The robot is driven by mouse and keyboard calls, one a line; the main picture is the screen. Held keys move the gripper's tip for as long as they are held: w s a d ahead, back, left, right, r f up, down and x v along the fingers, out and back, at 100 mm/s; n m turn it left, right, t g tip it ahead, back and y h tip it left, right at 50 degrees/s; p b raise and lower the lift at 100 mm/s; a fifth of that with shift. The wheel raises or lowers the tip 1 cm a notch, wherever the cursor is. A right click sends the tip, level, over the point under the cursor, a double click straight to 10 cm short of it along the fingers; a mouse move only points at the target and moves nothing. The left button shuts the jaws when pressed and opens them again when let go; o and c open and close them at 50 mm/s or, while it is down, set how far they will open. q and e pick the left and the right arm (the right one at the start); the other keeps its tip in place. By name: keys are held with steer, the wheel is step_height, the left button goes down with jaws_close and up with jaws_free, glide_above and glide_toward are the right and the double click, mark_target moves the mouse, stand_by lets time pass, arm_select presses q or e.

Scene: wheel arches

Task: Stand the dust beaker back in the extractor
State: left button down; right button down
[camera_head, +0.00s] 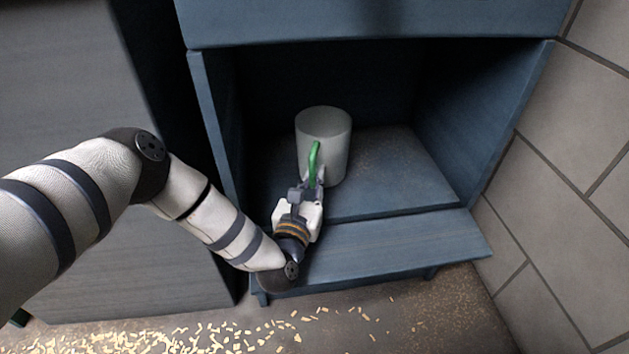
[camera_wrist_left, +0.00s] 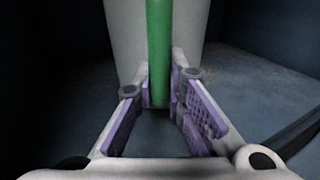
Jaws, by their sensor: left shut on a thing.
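The dust beaker (camera_head: 333,150) is a pale grey-white cup with a green handle (camera_head: 314,162). It stands upright, or nearly so, inside the open blue extractor (camera_head: 400,185), left of its middle; I cannot tell whether its base touches the floor. My left gripper (camera_head: 313,180) reaches in from the front, shut on the green handle. In the left wrist view the handle (camera_wrist_left: 158,55) runs vertically between the purple-padded fingers (camera_wrist_left: 161,95), with the beaker wall (camera_wrist_left: 190,25) behind it. My right gripper is not in view.
The extractor's side walls (camera_head: 487,120) stand left and right, with an overhanging top (camera_head: 370,22). A front ledge (camera_head: 400,245) lies below the opening. The compartment floor right of the beaker is clear. Wood chips (camera_head: 230,335) litter the ground. A tiled wall (camera_head: 580,150) is at right.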

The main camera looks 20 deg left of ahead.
arm_select(q)
steer(key=shift+f, duration=0.15)
steer(key=c, duration=1.6)
jaws_free()
steer(key=shift+c, duration=0.2)
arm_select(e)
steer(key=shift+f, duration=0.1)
